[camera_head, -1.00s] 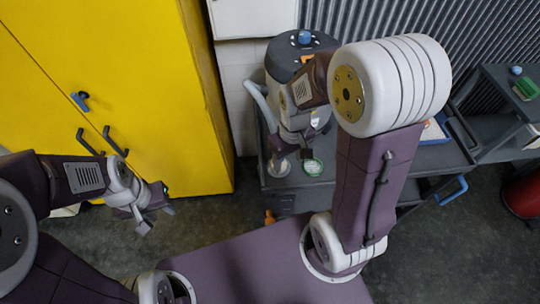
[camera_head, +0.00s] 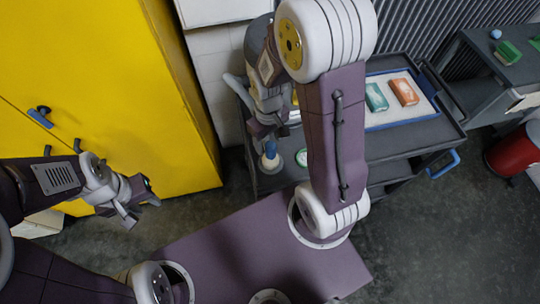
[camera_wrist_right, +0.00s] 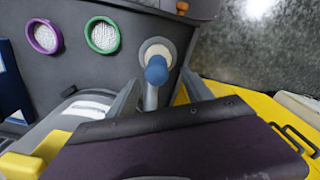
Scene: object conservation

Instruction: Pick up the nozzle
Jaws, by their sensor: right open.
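The likely nozzle is a small piece with a blue rounded top and a pale round base (camera_wrist_right: 156,70), on the dark cart's near left corner. It also shows in the head view (camera_head: 270,160), just below my right gripper (camera_head: 264,128). In the right wrist view my right gripper (camera_wrist_right: 160,95) is open, with one finger on each side of the piece. A grey stem-like part shows below the blue top between the fingers. I cannot tell whether the fingers touch it. My left gripper (camera_head: 134,208) is open and empty, in front of the yellow cabinet.
A green-ringed dish (camera_wrist_right: 102,35) and a purple-ringed dish (camera_wrist_right: 44,37) stand beside the piece. The dark cart (camera_head: 400,143) also carries a blue-edged tray (camera_head: 418,112) with a green and an orange box. The yellow cabinet (camera_head: 110,90) stands left. A red bin (camera_head: 515,152) stands right.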

